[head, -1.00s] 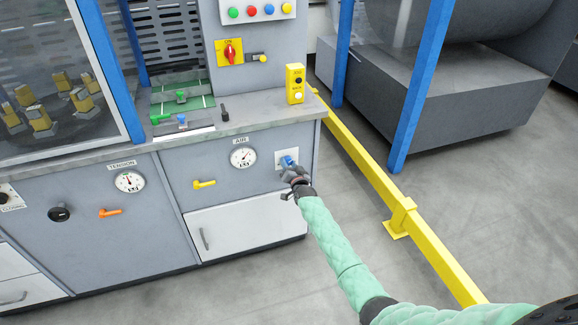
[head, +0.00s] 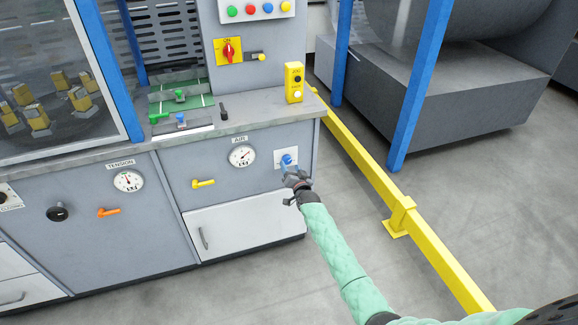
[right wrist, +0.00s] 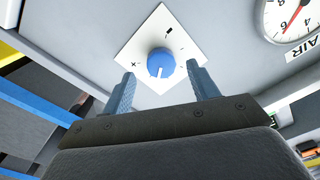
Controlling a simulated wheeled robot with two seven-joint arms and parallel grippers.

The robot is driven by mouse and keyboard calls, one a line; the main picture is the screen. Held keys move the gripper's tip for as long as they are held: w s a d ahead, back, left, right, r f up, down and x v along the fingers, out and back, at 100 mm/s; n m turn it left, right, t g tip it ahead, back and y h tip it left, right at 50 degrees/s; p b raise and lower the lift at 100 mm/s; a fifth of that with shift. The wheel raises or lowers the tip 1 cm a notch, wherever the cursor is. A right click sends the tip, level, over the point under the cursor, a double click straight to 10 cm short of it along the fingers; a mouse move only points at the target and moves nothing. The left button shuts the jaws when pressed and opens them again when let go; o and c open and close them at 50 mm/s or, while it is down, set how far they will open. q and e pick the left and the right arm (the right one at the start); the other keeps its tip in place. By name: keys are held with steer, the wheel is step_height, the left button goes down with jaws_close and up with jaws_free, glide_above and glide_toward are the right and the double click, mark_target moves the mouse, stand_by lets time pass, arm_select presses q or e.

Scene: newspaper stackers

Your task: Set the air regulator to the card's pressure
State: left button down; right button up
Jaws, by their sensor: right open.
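The air regulator is a blue knob (head: 286,160) on a white plate on the cabinet front. The right wrist view shows the knob (right wrist: 161,62) with a white mark at its lower edge and plus and minus signs on the plate (right wrist: 150,35). The round AIR gauge (head: 242,156) is to its left; its red needle shows in the right wrist view (right wrist: 290,18), but the reading is unclear. My right gripper (head: 297,178) is open just in front of the knob, its fingers to either side and apart from it. No pressure card is recognizable. My left gripper is out of view.
A yellow-handled valve (head: 203,183) is left of the regulator, above a white drawer (head: 245,225). A TENSION gauge (head: 128,181) is farther left. A yellow button box (head: 294,82) stands on the counter. A yellow floor rail (head: 400,215) runs along the right.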

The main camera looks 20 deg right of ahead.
steer(key=shift+s, duration=2.25)
steer(key=shift+d, duration=0.1)
step_height(320, 180, down, 4)
steer(key=s+a+n+g+y, duration=0.1)
steer(key=a+n+g+y, duration=0.1)
steer(key=a+n+g, duration=0.15)
steer(key=s+a+r+n+g, duration=0.2)
steer(key=s+r+g, duration=0.1)
steer(key=s+r, duration=0.25)
steer(key=s+a+r+n+g, duration=0.2)
steer(key=s+a+r+g, duration=0.15)
steer(key=s, duration=0.25)
steer(key=s+a+r+g+h, duration=0.1)
steer(key=s+a+g, duration=0.1)
steer(key=s, duration=1.4)
steer(key=s+a+r+g, duration=0.1)
steer(key=s+a, duration=0.1)
steer(key=s, duration=1.4)
steer(key=s+f+g, duration=0.1)
steer(key=s+f, duration=0.2)
steer(key=s, duration=0.4)
steer(key=s+f+g, duration=0.2)
steer(key=s+f, duration=0.1)
steer(key=s, duration=0.3)
steer(key=shift+s+a+f, duration=0.35)
steer(key=shift+f, duration=0.05)
